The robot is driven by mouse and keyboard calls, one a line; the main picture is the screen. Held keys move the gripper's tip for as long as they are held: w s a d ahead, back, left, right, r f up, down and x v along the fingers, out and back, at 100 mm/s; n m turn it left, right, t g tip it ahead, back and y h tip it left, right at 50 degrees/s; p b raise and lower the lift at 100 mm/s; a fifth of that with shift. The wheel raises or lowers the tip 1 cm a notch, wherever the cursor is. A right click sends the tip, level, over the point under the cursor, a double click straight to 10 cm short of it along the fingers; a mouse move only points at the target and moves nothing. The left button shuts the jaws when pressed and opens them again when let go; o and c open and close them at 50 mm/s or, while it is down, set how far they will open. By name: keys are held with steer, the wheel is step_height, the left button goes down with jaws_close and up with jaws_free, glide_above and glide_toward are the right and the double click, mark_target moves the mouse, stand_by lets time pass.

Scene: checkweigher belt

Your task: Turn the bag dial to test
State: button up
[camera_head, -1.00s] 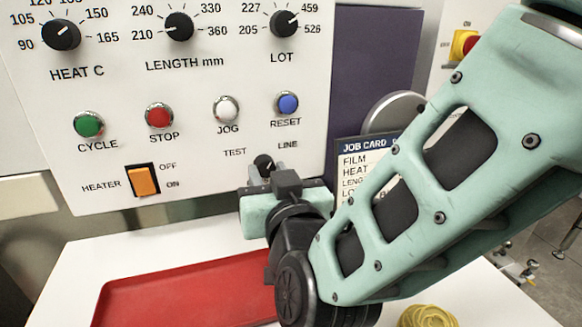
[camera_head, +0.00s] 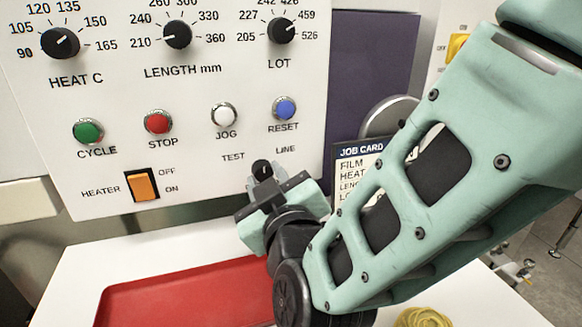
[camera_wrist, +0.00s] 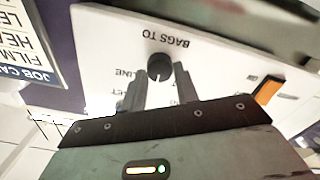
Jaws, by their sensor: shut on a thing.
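The bag dial (camera_head: 262,168) is a small black knob low on the white panel, below the words TEST at upper left and LINE at upper right. Its pale mark seems to point about straight up, between the two words. My gripper (camera_head: 264,182) is shut on this dial, its body rolled so the right side is higher. In the wrist view the picture is upside down. The dial (camera_wrist: 160,67) sits between the two fingertips of my gripper (camera_wrist: 158,78), under the words BAGS TO. LINE shows there beside a finger; TEST is mostly hidden.
An orange heater switch (camera_head: 142,185) is left of the dial. The reset button (camera_head: 285,107) and jog button (camera_head: 224,115) are above. A job card (camera_head: 362,160) stands close right, partly behind my arm.

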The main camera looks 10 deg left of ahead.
steer(key=n+p, duration=0.2)
steer(key=n, duration=0.3)
steer(key=shift+n, duration=0.3)
stand_by(0.4)
steer(key=o, duration=1)
steer(key=shift+c, duration=0.2)
steer(key=b+v, duration=1.2)
steer(key=v, duration=0.5)
steer(key=shift+s, duration=0.25)
